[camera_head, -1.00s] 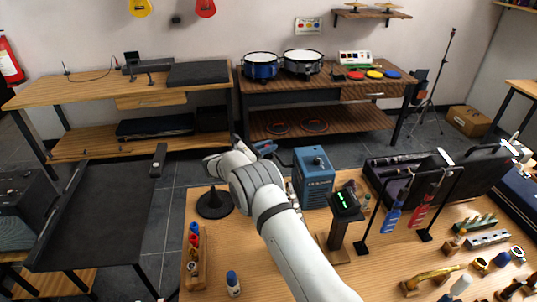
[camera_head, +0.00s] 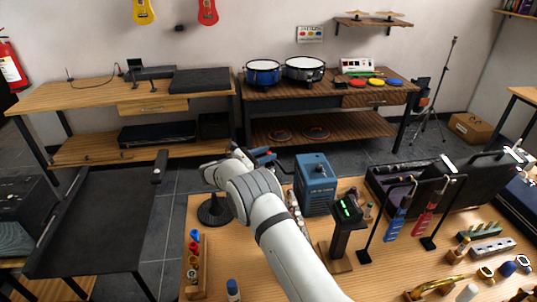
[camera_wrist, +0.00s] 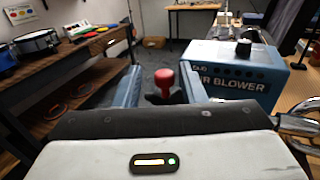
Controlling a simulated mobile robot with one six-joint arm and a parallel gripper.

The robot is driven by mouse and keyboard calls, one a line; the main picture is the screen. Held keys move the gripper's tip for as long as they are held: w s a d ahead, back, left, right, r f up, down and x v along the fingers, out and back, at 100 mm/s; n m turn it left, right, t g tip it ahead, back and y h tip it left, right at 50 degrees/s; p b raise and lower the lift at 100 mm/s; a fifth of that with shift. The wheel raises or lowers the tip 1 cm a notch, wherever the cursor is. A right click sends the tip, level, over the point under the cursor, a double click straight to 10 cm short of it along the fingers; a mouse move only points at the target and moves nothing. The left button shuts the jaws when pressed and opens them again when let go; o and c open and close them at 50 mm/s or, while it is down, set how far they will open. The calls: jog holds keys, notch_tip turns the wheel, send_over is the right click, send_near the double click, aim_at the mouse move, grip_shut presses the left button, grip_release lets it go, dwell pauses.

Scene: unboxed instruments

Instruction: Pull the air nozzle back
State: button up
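A red-tipped dark piece, which looks like the air nozzle (camera_wrist: 163,84), stands between the fingertips in the wrist view. My gripper (camera_wrist: 162,88) has its two blue-grey fingers apart, one on each side of it, with a gap beside the red tip. Whether the fingers touch its dark lower part is unclear. In the head view my gripper (camera_head: 263,157) is beyond my wrist, left of the blue air blower (camera_head: 316,185), and the nozzle is hard to make out. The blower also shows at the right in the wrist view (camera_wrist: 232,75).
A black round stand base (camera_head: 213,211) is below my wrist. A lit display on a post (camera_head: 347,210) and hanging blue and red tools (camera_head: 396,222) are right of my arm. A wooden rack (camera_head: 194,265) is at the left.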

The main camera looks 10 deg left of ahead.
jog(key=b+v, duration=0.1)
jog(key=v, duration=0.5)
jog(key=shift+a, duration=0.15)
jog(key=shift+s, duration=0.1)
